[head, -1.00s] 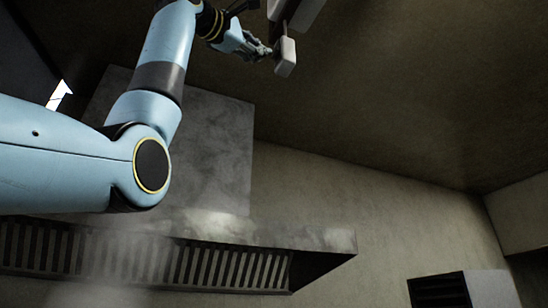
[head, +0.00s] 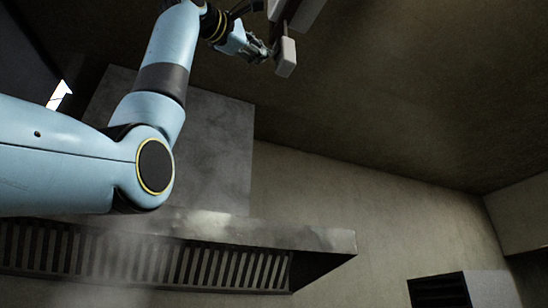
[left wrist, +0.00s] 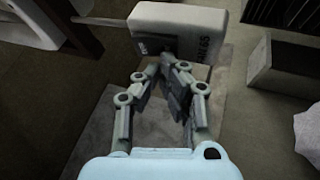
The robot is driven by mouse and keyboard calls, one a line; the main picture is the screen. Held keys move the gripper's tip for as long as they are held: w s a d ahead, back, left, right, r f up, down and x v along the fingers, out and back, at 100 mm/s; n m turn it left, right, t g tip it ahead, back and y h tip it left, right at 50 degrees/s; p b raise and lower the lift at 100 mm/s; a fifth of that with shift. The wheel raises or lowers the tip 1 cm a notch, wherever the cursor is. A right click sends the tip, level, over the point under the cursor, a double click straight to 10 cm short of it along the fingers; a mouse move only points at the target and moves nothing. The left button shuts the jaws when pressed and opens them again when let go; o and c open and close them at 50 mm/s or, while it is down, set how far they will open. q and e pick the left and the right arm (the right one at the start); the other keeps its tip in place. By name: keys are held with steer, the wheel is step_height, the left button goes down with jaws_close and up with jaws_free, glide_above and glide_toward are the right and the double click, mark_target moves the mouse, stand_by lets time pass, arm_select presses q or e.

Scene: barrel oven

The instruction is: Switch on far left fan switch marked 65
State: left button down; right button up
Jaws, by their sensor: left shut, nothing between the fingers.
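A pale switch box (head: 286,58) hangs near the top of the head view. It fills the top middle of the left wrist view (left wrist: 205,22), where a mark ending in 65 shows on its side, turned sideways. A dark switch panel (left wrist: 157,47) is on its face, partly hidden behind my fingertips. My left gripper (head: 265,53) is just left of the box in the head view. In the left wrist view its fingers (left wrist: 163,72) are shut and empty, with the tips in front of the panel. I cannot tell whether they touch it. My right gripper is not in view.
A range hood (head: 310,238) with a slatted grille crosses the lower left, with haze below it. A vent box (head: 490,288) is at lower right. Another pale box (head: 308,12) is above the switch box. The space right of the switch box looks clear.

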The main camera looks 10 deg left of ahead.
arm_select(q)
steer(key=shift+s+a+r, duration=0.1)
steer(key=shift+s+a, duration=0.4)
steer(key=shift+a, duration=0.2)
steer(key=s+a, duration=0.1)
steer(key=a+b, duration=0.1)
steer(key=s+a, duration=0.1)
steer(key=a, duration=0.1)
steer(key=shift+s+r, duration=0.3)
steer(key=shift+s, duration=0.05)
stand_by(0.6)
